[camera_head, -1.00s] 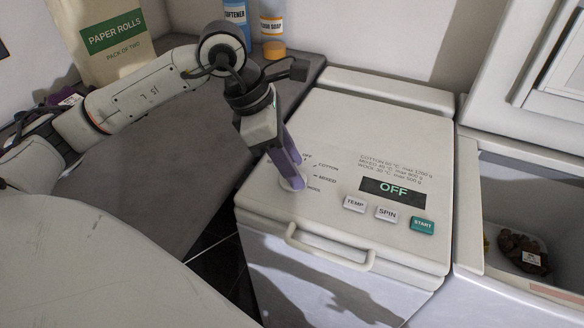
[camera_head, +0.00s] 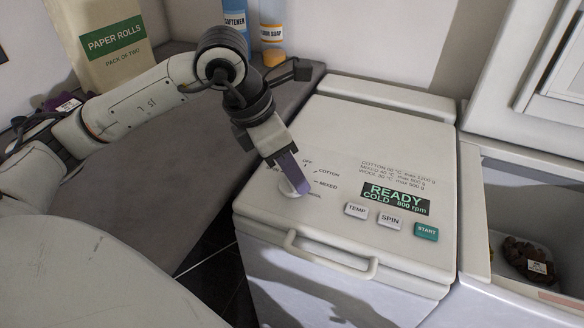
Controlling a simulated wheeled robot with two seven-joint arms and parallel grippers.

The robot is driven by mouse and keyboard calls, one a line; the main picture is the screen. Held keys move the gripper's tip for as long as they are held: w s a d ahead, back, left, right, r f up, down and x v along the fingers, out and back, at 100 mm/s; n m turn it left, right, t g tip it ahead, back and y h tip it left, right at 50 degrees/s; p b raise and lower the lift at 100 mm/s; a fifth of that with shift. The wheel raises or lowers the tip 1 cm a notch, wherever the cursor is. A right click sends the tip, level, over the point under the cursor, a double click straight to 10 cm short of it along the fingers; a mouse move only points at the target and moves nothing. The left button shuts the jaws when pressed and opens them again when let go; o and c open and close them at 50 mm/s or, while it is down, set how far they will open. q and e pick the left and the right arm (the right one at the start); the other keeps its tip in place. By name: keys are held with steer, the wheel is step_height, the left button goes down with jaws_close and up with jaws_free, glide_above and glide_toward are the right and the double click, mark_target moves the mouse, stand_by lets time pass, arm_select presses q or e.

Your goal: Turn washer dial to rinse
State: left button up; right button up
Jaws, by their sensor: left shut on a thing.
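The washer (camera_head: 395,135) is a white toploader with a closed lid and a control panel at its front. Its white dial (camera_head: 287,188) sits at the panel's left. I cannot tell exactly where the dial points. The display (camera_head: 395,198) is lit green and reads READY, COLD, 800 rpm. My right gripper is not in view.
TEMP (camera_head: 356,210), SPIN (camera_head: 390,221) and green START (camera_head: 426,232) buttons lie right of the dial. A handle (camera_head: 330,258) juts from the front edge. Bottles and paper rolls stand behind.

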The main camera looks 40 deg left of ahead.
arm_select(q)
steer(key=o, duration=0.9)
steer(key=shift+c, duration=0.2)
steer(key=shift+o, duration=0.9)
steer(key=v, duration=1)
steer(key=shift+r+p, duration=0.2)
steer(key=shift+p, duration=0.1)
steer(key=x, duration=1)
steer(key=shift+f+b, duration=0.25)
steer(key=shift+b, duration=0.05)
steer(key=shift+m, duration=0.3)
